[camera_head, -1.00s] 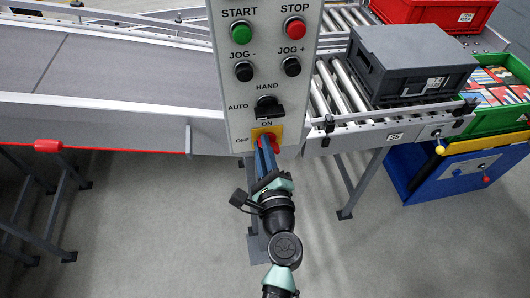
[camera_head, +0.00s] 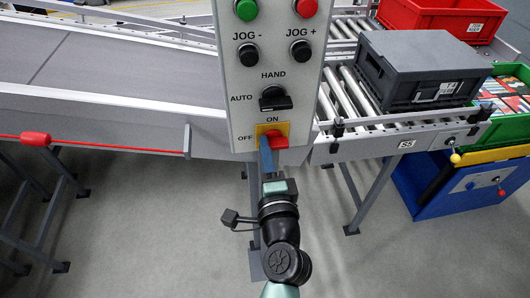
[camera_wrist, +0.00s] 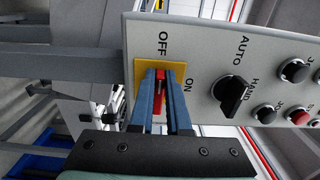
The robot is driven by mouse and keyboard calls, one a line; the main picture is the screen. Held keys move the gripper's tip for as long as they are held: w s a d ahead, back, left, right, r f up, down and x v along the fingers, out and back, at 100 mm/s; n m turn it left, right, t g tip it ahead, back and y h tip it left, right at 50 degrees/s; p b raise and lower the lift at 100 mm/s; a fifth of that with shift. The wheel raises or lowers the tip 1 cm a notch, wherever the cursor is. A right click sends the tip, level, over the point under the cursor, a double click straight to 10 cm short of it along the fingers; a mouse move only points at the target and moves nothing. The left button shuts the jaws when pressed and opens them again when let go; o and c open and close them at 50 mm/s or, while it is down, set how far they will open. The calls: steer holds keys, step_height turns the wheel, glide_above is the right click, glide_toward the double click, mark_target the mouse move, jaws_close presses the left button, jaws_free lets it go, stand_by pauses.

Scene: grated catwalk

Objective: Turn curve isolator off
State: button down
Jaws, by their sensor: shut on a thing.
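The curve isolator is a red handle (camera_head: 280,140) on a yellow plate (camera_head: 262,131) low on the grey control panel. ON is printed above the plate and OFF to its left. My gripper (camera_head: 266,152) reaches up to it from below. In the wrist view my gripper (camera_wrist: 160,92) has its two blue fingers on either side of the red handle (camera_wrist: 160,88), shut on it. There the handle shows as a narrow strip running up the picture, with OFF at the top and ON to the right. The fingers hide part of it, so its exact angle is unclear.
Above the isolator is a black HAND/AUTO selector (camera_head: 274,98), with JOG buttons (camera_head: 301,52) higher up. A belt conveyor (camera_head: 110,75) lies left. A roller conveyor with a grey crate (camera_head: 420,68) stands right. A red pull cord (camera_head: 100,143) runs left. Floor below is open.

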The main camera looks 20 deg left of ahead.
steer(key=shift+f, duration=0.1)
stand_by(0.4)
steer(key=c, duration=0.9)
jaws_free()
steer(key=b+v, duration=0.3)
steer(key=v, duration=1)
